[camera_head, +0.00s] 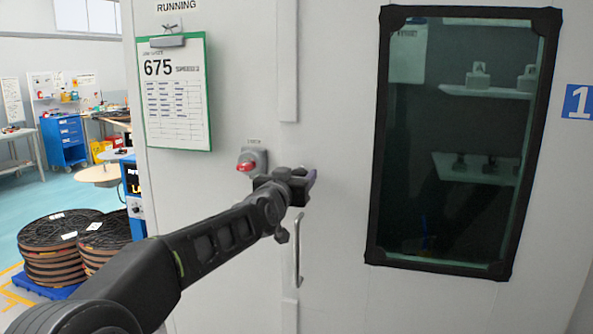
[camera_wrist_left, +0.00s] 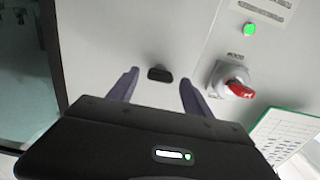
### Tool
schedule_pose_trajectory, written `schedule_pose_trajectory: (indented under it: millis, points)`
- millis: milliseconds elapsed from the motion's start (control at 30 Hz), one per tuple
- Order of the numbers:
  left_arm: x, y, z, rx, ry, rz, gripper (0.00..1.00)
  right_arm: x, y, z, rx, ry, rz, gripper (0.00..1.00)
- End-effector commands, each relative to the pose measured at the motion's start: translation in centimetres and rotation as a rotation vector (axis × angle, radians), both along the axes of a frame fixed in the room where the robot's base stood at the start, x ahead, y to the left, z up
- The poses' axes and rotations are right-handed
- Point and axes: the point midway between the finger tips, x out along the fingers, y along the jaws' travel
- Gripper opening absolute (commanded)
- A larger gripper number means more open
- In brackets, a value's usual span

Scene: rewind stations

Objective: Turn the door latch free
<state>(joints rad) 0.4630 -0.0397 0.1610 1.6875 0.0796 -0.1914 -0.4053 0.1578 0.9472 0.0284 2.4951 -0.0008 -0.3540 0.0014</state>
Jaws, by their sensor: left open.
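A small black door latch (camera_wrist_left: 160,74) sits on the pale door face in the left wrist view. My left gripper (camera_wrist_left: 158,84) is open, with one finger on either side of the latch and a gap on both sides. In the head view the left gripper (camera_head: 303,182) is at the door, right of the red knob, and hides the latch. I cannot tell how far the fingertips are from the door face. My right gripper is not in view.
A red rotary knob (camera_head: 247,164) on a grey base is close beside the left gripper; it also shows in the left wrist view (camera_wrist_left: 236,88). A vertical door handle (camera_head: 298,250) is below the gripper. A dark-framed window (camera_head: 460,140) is on the right, a green-edged clipboard (camera_head: 175,92) upper left.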

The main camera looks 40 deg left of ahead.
Motion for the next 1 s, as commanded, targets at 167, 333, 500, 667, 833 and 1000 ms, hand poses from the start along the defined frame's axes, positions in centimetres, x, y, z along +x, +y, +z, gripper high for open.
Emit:
schedule_pose_trajectory:
  millis: [167, 333, 500, 667, 833, 1000]
  points:
    - [0.50, 0.18, -0.02, 0.001, 0.000, 0.000, 0.58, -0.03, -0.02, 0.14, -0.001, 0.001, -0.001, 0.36]
    - [0.46, 0.17, -0.04, 0.000, 0.000, 0.000, 0.57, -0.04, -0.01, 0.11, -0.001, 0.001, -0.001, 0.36]
    - [0.45, 0.17, -0.05, 0.000, 0.000, 0.000, 0.43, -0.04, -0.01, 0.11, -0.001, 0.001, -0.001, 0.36]
    - [0.45, 0.17, -0.05, 0.000, 0.000, 0.000, 0.30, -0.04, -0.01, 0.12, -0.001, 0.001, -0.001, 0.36]
    - [0.44, 0.15, -0.05, 0.000, 0.000, 0.000, 0.16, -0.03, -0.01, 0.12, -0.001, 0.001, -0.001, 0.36]
    - [0.44, 0.16, -0.05, 0.000, 0.000, 0.000, 0.03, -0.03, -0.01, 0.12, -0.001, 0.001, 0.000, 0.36]
